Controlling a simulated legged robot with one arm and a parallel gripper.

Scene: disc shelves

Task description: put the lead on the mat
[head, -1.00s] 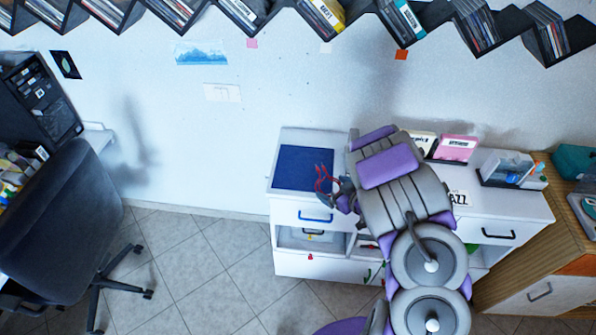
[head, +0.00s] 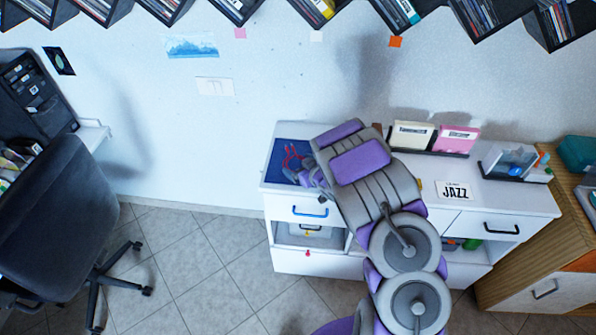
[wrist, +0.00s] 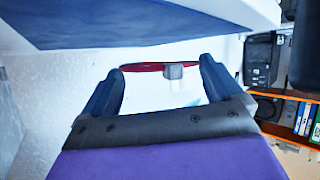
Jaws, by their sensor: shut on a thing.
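The lead is a thin red cable (head: 288,158), seen in front of the blue mat in the head view. It also shows in the wrist view as a red strand with a grey block (wrist: 174,71) between my fingertips. My gripper (head: 307,173) is shut on the lead; its two dark fingers (wrist: 162,72) show at either side in the wrist view. The mat (head: 276,168) is a flat dark blue rectangle on the left end of the white cabinet top. In the wrist view its blue surface (wrist: 90,25) is apart from the lead. My arm hides the mat's right part.
The white cabinet top (head: 500,195) holds a JAZZ card (head: 454,191), a cream box (head: 411,135), a pink box (head: 457,138) and a clear-fronted holder (head: 510,160). An office chair (head: 60,200) stands left. Disc shelves (head: 320,10) run along the wall above.

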